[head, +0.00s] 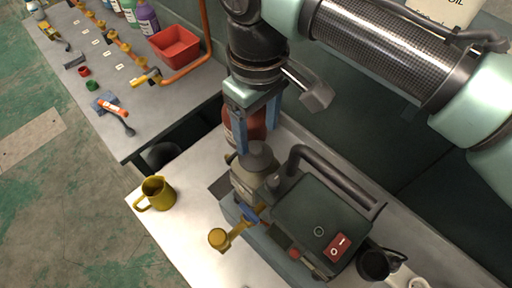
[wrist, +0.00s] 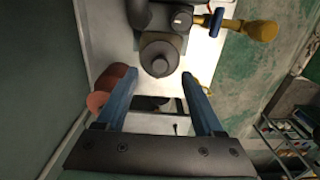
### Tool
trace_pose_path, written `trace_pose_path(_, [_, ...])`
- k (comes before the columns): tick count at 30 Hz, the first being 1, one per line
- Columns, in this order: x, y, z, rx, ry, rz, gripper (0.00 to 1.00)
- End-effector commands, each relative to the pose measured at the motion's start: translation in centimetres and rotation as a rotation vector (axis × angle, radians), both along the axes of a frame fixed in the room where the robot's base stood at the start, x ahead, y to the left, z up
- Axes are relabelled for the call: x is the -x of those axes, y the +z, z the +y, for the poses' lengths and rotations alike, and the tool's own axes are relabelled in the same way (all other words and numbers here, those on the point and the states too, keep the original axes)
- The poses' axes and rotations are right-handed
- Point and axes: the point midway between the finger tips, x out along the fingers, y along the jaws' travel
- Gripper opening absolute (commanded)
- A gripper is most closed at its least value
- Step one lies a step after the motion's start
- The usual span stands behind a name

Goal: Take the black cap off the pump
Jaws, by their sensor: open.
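The pump (head: 318,222) stands on the near bench, with a dark top, a carry handle and a red switch. Its black cap (head: 258,156) is a dark round knob on the grey body at the pump's upper-left end. The cap also shows in the wrist view (wrist: 159,57), centred just past the fingertips and seated on the pump. My gripper (head: 257,138) is open and empty, with its two blue fingers pointing down close above the cap. In the wrist view the fingers (wrist: 160,76) are spread wider than the cap. I cannot tell whether the fingertips touch it.
A brass fitting with a blue handle (head: 235,232) sticks out of the pump's front. A yellow mug (head: 160,192) stands to the left. A red-brown bottle (wrist: 112,88) is close beside one finger. A dark gap separates this bench from the far bench (head: 140,130), which holds a red bin (head: 174,47).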

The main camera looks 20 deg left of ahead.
Motion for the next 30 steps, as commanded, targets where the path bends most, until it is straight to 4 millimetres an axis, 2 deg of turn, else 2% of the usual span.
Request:
trace_pose_path(5, [0.0, -1.1, 0.1, 0.002, 0.0, 0.001, 0.69])
trace_pose_path(14, [0.0, -4.8, 0.4, 0.001, -0.001, 0.001, 0.69])
trace_pose_path(23, [0.0, -5.4, 0.4, -0.001, -0.001, -0.001, 0.69])
trace_pose_path(30, [0.0, -5.3, 0.4, -0.001, -0.001, 0.0, 0.26])
